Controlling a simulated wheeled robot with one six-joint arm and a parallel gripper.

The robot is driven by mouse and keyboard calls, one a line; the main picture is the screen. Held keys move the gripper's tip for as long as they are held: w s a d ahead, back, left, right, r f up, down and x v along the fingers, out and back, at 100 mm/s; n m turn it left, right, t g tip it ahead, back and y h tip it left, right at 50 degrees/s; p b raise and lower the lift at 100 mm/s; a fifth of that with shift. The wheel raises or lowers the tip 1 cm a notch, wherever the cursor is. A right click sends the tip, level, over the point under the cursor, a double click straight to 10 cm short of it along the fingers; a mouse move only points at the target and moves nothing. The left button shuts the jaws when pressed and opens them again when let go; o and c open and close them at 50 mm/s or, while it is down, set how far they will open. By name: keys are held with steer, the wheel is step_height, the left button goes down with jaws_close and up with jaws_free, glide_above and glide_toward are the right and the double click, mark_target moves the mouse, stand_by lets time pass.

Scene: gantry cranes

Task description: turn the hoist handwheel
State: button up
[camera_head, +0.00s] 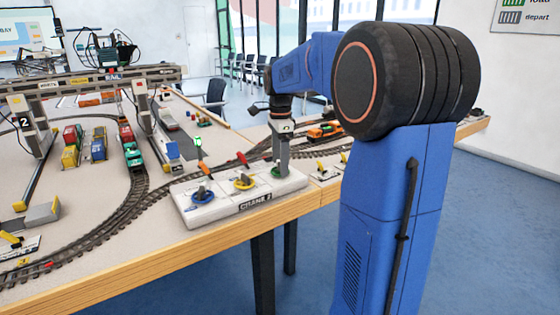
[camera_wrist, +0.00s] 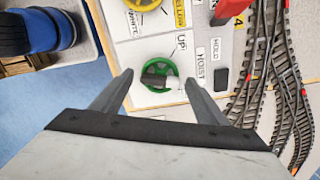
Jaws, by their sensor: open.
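The hoist handwheel is a small green wheel with a dark hub. In the wrist view the handwheel (camera_wrist: 165,66) sits on the white panel beside the labels "HOIST" and "UP". In the head view it (camera_head: 276,173) is mostly hidden by my gripper (camera_head: 281,167), which points down at the right end of the panel. In the wrist view my gripper (camera_wrist: 158,77) is open, one finger left and one right of the green wheel. I see no finger touching the wheel, but cannot tell how far above it the tips are.
The panel (camera_head: 230,208), marked "CRANE 2", also carries a yellow wheel (camera_head: 244,182), a blue wheel (camera_head: 203,195) and upright levers, including a red one (camera_head: 243,158). A dark block (camera_wrist: 220,79) marked "HOLD" lies right of the fingers. Model tracks (camera_head: 110,222) curve behind the panel.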

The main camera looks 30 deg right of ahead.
steer(key=c, duration=1.1)
steer(key=shift+o, duration=0.2)
steer(key=shift+n, duration=0.4)
steer(key=n, duration=1.2)
steer(key=shift+n, duration=0.4)
steer(key=o, duration=1.1)
steer(key=shift+c, duration=0.2)
